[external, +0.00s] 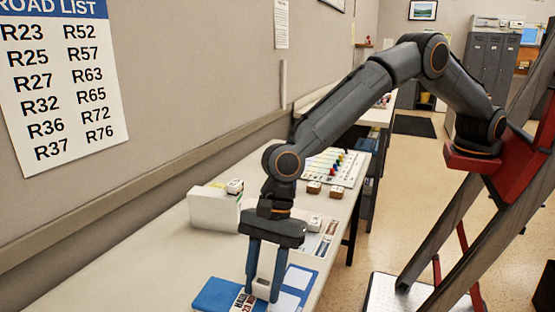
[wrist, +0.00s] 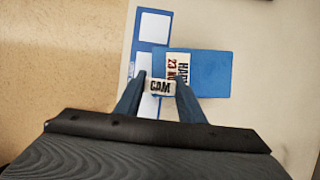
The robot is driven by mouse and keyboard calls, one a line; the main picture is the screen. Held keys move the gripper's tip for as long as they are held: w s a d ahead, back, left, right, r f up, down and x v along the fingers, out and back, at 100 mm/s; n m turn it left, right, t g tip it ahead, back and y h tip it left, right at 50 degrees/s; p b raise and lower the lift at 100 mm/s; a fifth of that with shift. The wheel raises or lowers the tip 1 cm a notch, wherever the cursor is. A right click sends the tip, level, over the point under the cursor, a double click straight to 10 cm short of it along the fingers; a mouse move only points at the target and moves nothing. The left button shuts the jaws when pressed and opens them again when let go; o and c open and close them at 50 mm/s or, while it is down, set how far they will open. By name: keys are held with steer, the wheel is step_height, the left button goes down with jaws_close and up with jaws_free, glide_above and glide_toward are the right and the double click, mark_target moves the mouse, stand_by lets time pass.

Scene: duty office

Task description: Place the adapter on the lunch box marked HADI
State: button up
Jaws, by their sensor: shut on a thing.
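A blue lunch box (external: 213,294) lies near the front of the table, with a white label (wrist: 174,60) reading HADI and a partly hidden second line starting 23. The lunch box also shows in the wrist view (wrist: 212,72). My gripper (external: 262,293) points down and is shut on a small pale block marked CAM (wrist: 160,87), which appears to be the adapter. In the wrist view the block overlaps the lunch box's lower left corner and the board beside it. I cannot tell whether it touches either.
A blue board with white panels (wrist: 153,24) lies beside the lunch box. Small brown-sided blocks (external: 314,187) and a pegged board (external: 335,166) lie beyond.

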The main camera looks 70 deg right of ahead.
steer(key=shift+f, duration=0.2)
steer(key=o, duration=1)
steer(key=b+v, duration=0.3)
steer(key=v, duration=0.9)
steer(key=w+d+f+n+t+h, duration=0.1)
steer(key=w+d+n, duration=0.25)
steer(key=d, duration=1.35)
steer(key=w+d+f+n+h, duration=0.1)
steer(key=w+d+f+n, duration=0.2)
steer(key=d, duration=1.3)
steer(key=s+d+n+h, duration=0.1)
steer(key=s+d+n, duration=0.25)
steer(key=d, duration=0.55)
steer(key=s+d+n, duration=0.3)
steer(key=s+d, duration=0.1)
steer(key=d, duration=0.5)
steer(key=s+d+f+n, duration=0.1)
steer(key=s+d, duration=0.2)
steer(key=s, duration=0.1)
steer(key=s+d+f+n+h, duration=0.1)
steer(key=s+d+n, duration=0.1)
steer(key=s+d, duration=0.2)
steer(key=s+d+f+n, duration=0.1)
steer(key=s+d+n, duration=0.1)
steer(key=s+d, duration=0.2)
steer(key=shift+d+f, duration=0.25)
steer(key=shift+f, duration=0.1)
